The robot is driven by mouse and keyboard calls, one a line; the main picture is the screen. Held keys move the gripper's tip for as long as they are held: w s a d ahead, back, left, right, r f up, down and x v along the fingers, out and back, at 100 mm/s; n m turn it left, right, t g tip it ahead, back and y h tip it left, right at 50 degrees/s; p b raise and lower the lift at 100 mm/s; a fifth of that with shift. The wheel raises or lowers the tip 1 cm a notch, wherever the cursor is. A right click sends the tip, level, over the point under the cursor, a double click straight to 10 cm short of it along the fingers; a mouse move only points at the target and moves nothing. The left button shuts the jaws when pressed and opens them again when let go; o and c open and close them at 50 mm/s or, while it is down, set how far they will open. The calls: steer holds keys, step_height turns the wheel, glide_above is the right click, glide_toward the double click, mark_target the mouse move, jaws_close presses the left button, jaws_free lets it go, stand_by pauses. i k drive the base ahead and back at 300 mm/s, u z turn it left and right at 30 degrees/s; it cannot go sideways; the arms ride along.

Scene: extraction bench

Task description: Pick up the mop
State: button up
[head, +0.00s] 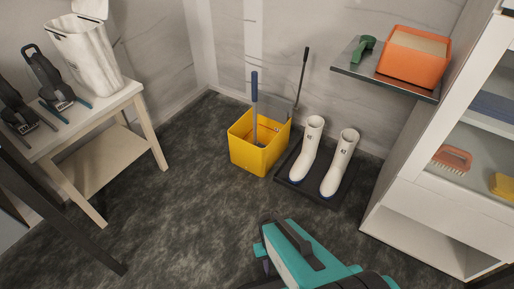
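A yellow bucket (259,152) stands on the dark floor near the back wall, left of the boots. A pole with a blue upper grip (254,87) and a grey lower shaft stands upright in it; this looks like the mop. Its lower end is hidden inside the bucket. A second, thin dark handle (304,66) rises at the bucket's back right, by a grey part that looks like a wringer. My gripper is not in view, so its state does not show.
White boots (308,150) stand on a black tray (323,195) right of the bucket. A shelf (365,77) with an orange bin (412,56) overhangs behind. A wooden table (95,112) is left, a white cabinet (440,215) right. A teal machine-like object (297,258) fills the bottom. Floor before the bucket is clear.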

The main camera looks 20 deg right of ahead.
mark_target(254, 74)
steer(key=k, duration=1.1)
steer(key=u, duration=0.3)
steer(key=i, duration=0.65)
steer(key=u, duration=0.65)
steer(key=i, duration=1.85)
steer(key=z, duration=0.15)
